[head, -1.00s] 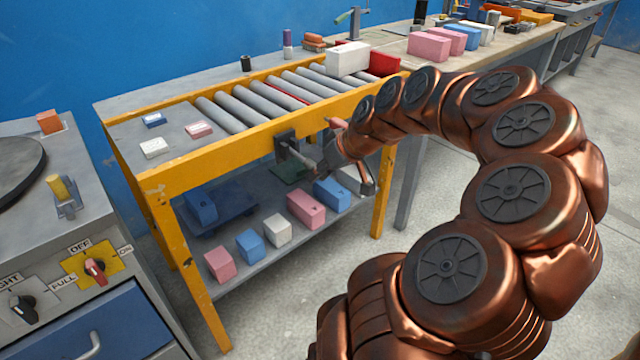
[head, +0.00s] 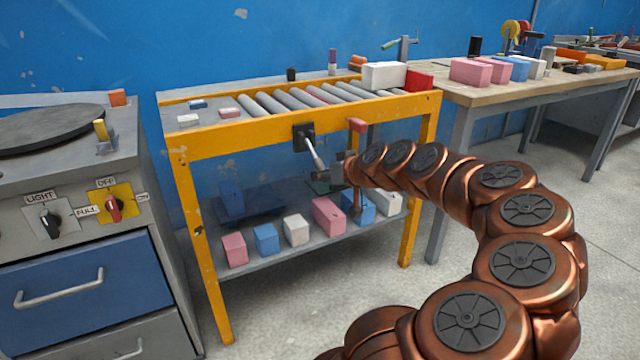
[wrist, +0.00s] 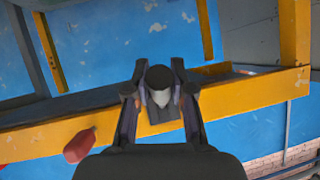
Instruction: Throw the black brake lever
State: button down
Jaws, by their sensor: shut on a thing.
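The brake lever (head: 316,156) sits on the yellow front rail of the roller conveyor in the head view. It has a black mounting plate (head: 303,137) and a pale metal shaft that slants out and down to the right. Its black round end (wrist: 159,77) shows between the fingers in the wrist view. My gripper (head: 331,171) is shut on this end, with one finger on each side; it also shows in the wrist view (wrist: 159,92). The grip itself is small and partly hidden by my arm in the head view.
A red handle (head: 357,125) hangs on the same rail, right of the lever. Pink, blue and white blocks stand on the lower shelf (head: 290,250) beneath. A control cabinet (head: 80,230) with switches is at left, a workbench (head: 560,85) at right.

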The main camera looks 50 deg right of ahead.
jog(key=shift+f, duration=0.1)
dwell(0.3)
jog(key=c, duration=1)
grip_release()
jog(key=shift+o, duration=0.2)
notch_tip(320, 180, up, 10)
jog(key=shift+r, duration=0.1)
jog(key=shift+a, duration=0.1)
